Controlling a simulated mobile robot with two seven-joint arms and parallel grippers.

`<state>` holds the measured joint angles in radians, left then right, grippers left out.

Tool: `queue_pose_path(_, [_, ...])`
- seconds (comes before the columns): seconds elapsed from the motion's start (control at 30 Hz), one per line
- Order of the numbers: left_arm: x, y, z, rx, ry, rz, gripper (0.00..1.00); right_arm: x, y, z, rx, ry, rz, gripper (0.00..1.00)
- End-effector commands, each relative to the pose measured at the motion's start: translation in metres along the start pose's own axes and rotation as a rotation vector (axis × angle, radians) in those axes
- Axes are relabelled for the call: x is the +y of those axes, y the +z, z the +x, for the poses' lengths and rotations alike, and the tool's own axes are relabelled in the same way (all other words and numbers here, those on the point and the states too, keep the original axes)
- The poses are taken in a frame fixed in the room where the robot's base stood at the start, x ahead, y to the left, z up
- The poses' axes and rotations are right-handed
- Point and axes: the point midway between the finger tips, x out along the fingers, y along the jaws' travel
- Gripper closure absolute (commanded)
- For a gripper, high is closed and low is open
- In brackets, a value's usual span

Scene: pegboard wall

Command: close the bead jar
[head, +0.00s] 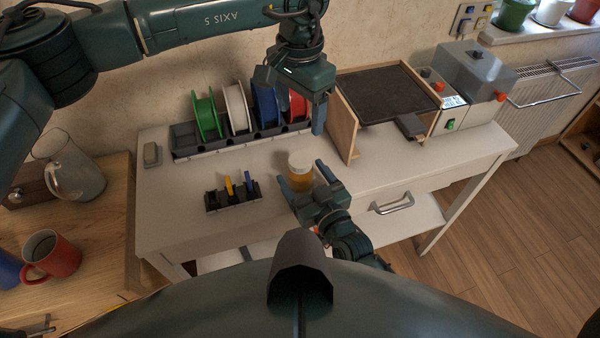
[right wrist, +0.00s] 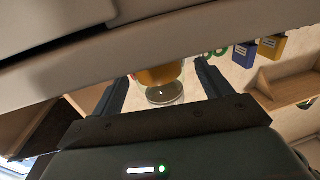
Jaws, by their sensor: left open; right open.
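The bead jar (head: 300,172) is a small round jar with amber contents and a pale upper part, upright on the white table near its front edge. In the right wrist view the jar (right wrist: 160,76) stands between the two fingers, with a grey disc-like round end towards me. I cannot tell whether that is a lid or the open mouth, and I see no separate lid. My right gripper (head: 303,179) is open, with its fingers on either side of the jar; contact is unclear. My left gripper (head: 305,105) is open and points down, above and behind the jar.
A rack with green, white, blue and red spools (head: 238,108) stands behind the jar. A small dark holder (head: 232,197) with yellow and blue items is left of it. A wooden-sided black tray (head: 385,95) and grey machine (head: 475,75) stand right. The table's front right is clear.

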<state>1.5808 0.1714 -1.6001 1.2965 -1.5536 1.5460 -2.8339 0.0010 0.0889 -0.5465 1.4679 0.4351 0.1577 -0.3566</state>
Motion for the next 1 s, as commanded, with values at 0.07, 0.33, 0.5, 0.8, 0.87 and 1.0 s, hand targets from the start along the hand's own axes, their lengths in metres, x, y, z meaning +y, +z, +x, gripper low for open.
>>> queue_pose_path(0.07, [0.0, 0.0, -0.001, 0.0, 0.0, 0.0, 0.31, 0.0, 0.001, -0.019, -0.004, 0.001, 0.001, 0.22])
queue_pose_path(0.33, [0.0, 0.0, -0.001, 0.0, 0.0, 0.0, 0.31, 0.0, 0.002, -0.079, -0.005, -0.001, 0.0, 0.22])
queue_pose_path(0.5, [0.0, 0.0, 0.0, 0.0, 0.0, 0.0, 0.31, 0.0, 0.001, -0.101, -0.002, 0.0, 0.0, 0.22])
queue_pose_path(0.8, [0.0, 0.0, 0.0, 0.0, 0.0, 0.0, 0.31, 0.0, 0.0, -0.11, -0.001, 0.0, 0.0, 0.22])
queue_pose_path(0.87, [0.0, 0.0, 0.0, 0.0, 0.0, 0.0, 0.31, 0.0, 0.0, -0.11, -0.001, 0.0, 0.0, 0.22])
queue_pose_path(1.0, [0.0, 0.0, 0.0, 0.0, 0.0, 0.0, 0.31, 0.0, 0.0, -0.11, -0.001, 0.0, 0.0, 0.22])
